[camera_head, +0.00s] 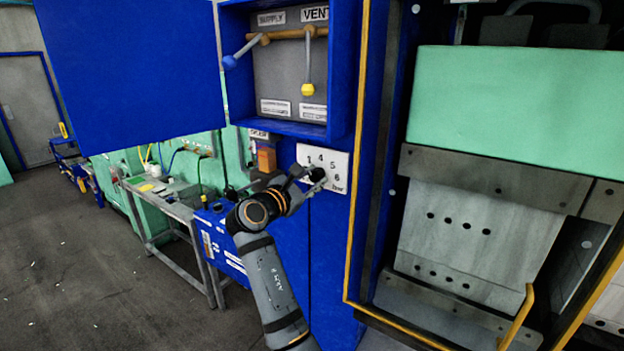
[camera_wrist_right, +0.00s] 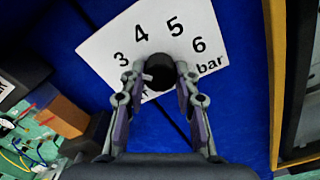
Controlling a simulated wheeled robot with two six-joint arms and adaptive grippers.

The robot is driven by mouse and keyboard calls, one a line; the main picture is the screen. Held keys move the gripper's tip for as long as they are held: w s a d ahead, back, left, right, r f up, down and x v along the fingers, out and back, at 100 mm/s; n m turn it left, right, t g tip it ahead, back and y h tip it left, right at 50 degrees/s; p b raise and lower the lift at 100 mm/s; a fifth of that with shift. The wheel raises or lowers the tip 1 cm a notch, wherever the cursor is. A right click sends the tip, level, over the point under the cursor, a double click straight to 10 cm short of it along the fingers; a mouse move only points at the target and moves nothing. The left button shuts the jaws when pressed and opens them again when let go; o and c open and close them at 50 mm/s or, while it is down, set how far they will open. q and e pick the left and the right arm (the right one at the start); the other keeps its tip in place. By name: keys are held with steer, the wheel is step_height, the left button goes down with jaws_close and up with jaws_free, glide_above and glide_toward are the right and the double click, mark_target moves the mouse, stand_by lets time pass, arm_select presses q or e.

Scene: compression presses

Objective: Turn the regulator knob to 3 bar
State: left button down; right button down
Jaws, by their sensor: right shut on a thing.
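The regulator's white dial plate (camera_head: 339,160) is on the blue cabinet front, with numbers and "bar" printed on it. In the right wrist view the plate (camera_wrist_right: 97,50) shows 3, 4, 5, 6 and "bar"; lower marks are partly hidden by my fingers. The black round knob (camera_wrist_right: 160,69) is at the plate's lower middle. A small pale mark on its left side seems to point left, somewhat below the 3. My right gripper (camera_head: 309,178) is shut on the knob, one finger on each side. My left gripper is not in view.
Above the dial is an open blue box with a supply lever (camera_head: 230,62) and a yellow-tipped vent lever (camera_head: 308,89). An orange block (camera_head: 267,159) sits left of the dial. A yellow-edged press frame (camera_head: 357,150) stands to the right. A workbench (camera_head: 170,210) is at left.

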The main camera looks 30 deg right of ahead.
steer(key=shift+r, duration=0.15)
stand_by(0.3)
steer(key=c, duration=1.4)
jaws_free()
steer(key=o, duration=0.4)
steer(key=shift+d, duration=0.1)
